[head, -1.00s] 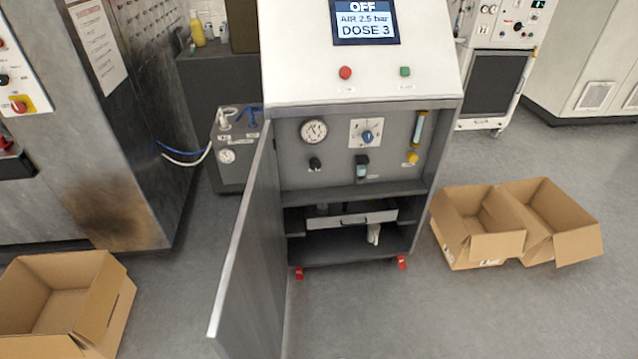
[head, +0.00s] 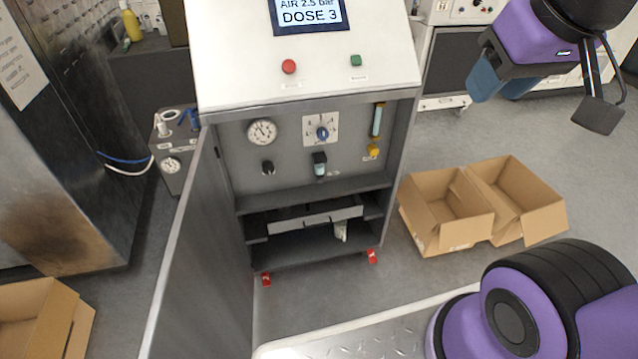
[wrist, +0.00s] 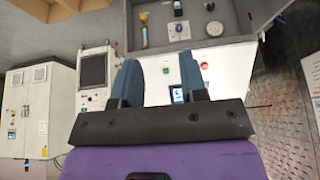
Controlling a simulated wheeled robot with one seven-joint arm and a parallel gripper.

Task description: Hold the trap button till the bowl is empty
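The small filter unit (head: 319,163) with a dark top and a pale teal bowl is mounted on the grey panel inside the open cabinet. It also shows upside down in the wrist view (wrist: 178,8). The bowl's liquid level is too small to tell, and I cannot make out a button on the unit for certain. A black knob (head: 268,167) sits to its left. My gripper (head: 495,92) is at the upper right of the head view, right of the cabinet and apart from it. In the wrist view its two blue fingers (wrist: 159,62) are spread with nothing between them.
The cabinet door (head: 185,265) stands open on the left. A gauge (head: 262,132), a dial (head: 321,132) and a yellow-based flow tube (head: 376,135) share the panel. A drawer (head: 318,216) sits below. Cardboard boxes (head: 450,208) lie on the floor at right.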

